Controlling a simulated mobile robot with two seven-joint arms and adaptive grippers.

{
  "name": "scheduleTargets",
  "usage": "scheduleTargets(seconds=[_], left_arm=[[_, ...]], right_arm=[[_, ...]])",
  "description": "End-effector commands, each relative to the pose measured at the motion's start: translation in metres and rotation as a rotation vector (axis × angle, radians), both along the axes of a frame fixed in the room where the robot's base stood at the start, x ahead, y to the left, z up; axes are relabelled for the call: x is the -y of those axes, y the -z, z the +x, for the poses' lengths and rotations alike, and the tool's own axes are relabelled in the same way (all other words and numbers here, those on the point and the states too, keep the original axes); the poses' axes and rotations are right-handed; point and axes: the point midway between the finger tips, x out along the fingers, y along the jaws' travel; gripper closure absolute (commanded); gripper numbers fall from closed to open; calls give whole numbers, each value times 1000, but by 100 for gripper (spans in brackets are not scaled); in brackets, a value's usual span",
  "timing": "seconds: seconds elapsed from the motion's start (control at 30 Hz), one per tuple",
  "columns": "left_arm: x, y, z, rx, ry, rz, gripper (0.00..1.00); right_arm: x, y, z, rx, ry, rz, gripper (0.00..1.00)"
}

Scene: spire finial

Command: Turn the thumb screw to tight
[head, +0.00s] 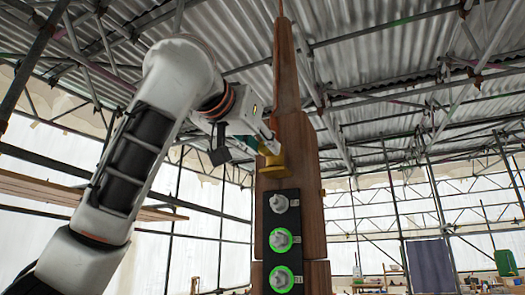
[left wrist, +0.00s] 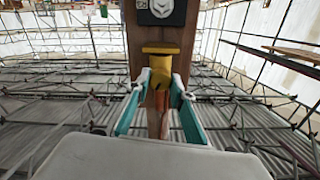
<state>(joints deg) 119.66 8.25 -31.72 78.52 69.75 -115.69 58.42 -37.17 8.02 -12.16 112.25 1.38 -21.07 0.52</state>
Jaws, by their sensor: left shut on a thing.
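The thumb screw appears to be the yellow, flanged piece (head: 272,162) on the front of the wooden spire (head: 296,150), just above a black panel. It also shows in the left wrist view (left wrist: 160,60), with its wide flange toward the panel. My left gripper (head: 268,146) reaches it from the upper left. In the left wrist view its teal fingers (left wrist: 160,92) stand on either side of the yellow piece and are shut on it. The screw's thread and how tight it sits cannot be seen. My right gripper is not in view.
The black panel (head: 266,222) on the spire carries three grey knobs; the lower two have bright green rings, the top one (head: 279,203) has none. Scaffold poles and planks (head: 60,190) surround the spire. A green container (head: 506,262) stands far right. Open space lies right of the spire.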

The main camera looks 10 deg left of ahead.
Motion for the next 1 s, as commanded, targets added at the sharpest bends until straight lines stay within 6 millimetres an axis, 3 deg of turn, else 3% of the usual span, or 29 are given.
scheduleTargets(seconds=[1.0], left_arm=[[2,0,0,184,0,948,99]], right_arm=[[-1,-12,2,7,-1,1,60]])
